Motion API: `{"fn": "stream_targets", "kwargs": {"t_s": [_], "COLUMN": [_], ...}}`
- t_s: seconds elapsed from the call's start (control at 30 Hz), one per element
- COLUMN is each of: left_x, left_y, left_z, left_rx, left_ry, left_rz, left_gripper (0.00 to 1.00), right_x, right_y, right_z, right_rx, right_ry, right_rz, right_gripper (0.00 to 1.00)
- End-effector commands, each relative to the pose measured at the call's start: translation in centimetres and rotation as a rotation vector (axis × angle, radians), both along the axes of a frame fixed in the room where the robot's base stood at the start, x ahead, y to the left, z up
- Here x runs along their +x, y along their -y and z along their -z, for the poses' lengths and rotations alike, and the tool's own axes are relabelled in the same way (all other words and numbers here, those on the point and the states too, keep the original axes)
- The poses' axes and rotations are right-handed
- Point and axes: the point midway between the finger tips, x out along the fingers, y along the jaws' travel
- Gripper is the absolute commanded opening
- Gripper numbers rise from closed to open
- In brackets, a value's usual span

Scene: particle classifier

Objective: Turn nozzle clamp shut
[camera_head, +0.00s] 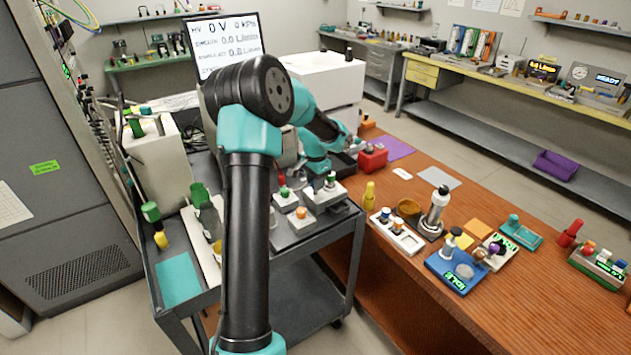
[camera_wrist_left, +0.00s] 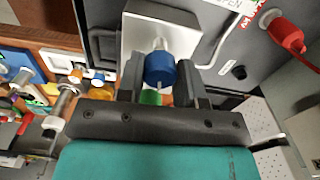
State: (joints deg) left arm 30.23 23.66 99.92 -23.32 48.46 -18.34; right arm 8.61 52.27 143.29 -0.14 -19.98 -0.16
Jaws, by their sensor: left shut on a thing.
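My left gripper (camera_wrist_left: 161,82) shows at the centre of the wrist view, with its two dark fingers on either side of a blue knob (camera_wrist_left: 160,68). It is shut on this knob. The knob sits at the end of a metal stem in front of a light grey block (camera_wrist_left: 150,35). I cannot tell for sure that this knob is the nozzle clamp. A small green part (camera_wrist_left: 150,97) shows just below the knob, between the fingers. In the head view my left arm bends away over the cart, and its fingertips are too small to make out. My right gripper is not in view.
A red box (camera_head: 373,158) stands at the wooden table's (camera_head: 345,250) left back edge. The grey cart (camera_head: 290,255) carries several small blocks with knobs. A metal bottle (camera_head: 435,212) and a blue device (camera_head: 455,270) stand on the table. A red plug with a cable (camera_wrist_left: 285,33) shows at the wrist view's upper right.

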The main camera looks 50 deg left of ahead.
Motion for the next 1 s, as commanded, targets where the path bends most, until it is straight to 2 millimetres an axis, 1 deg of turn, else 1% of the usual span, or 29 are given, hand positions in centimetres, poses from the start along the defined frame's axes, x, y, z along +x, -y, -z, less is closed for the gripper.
{"fn": "stream_targets", "kwargs": {"t_s": [0.2, 0.4, 0.9, 0.93, 1.0], "left_x": [0.04, 0.04, 0.05, 0.05, 0.04], "left_y": [-0.05, -0.05, -0.06, -0.06, -0.06], "left_z": [-0.10, -0.11, -0.11, -0.12, -0.10], "left_rx": [0.001, 0.002, 0.002, 0.002, 0.002], "left_ry": [0.002, 0.002, 0.002, 0.002, 0.002], "left_rz": [0.140, 0.211, 0.234, 0.234, 0.233], "left_gripper": [0.10, 0.10, 0.10, 0.36, 0.43], "right_x": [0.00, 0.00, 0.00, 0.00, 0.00], "right_y": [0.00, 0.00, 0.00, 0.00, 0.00], "right_z": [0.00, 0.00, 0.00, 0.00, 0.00], "right_rx": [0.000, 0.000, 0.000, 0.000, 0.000], "right_ry": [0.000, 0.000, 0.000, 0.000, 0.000], "right_rz": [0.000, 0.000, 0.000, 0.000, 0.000], "right_gripper": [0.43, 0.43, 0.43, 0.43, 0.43]}}
